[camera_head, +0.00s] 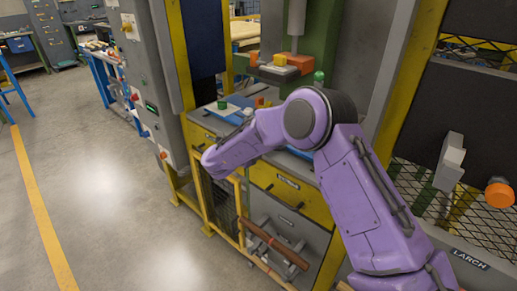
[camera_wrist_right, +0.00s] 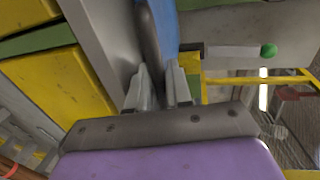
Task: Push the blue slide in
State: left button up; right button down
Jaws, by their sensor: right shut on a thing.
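The blue slide (camera_wrist_right: 164,24) shows at the top of the right wrist view, with a dark grey rounded bar (camera_wrist_right: 150,50) along its left side. My right gripper (camera_wrist_right: 156,84) has its two fingers on either side of the bar's end and is shut on it. In the head view a small part of the blue slide (camera_head: 238,118) shows on the bench top behind my purple right arm. My right gripper's fingers are hidden there by the arm. My left gripper is in neither view.
A green knob (camera_head: 222,104) stands on a light plate beside the slide. A green-topped post (camera_head: 319,77) and a press with an orange block (camera_head: 299,62) stand behind. Yellow drawers (camera_head: 290,190) are below, and a grey cabinet (camera_head: 143,80) is at left.

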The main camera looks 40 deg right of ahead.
jog(key=c, duration=1.2)
grip_release()
jog(key=shift+a+f, duration=0.1)
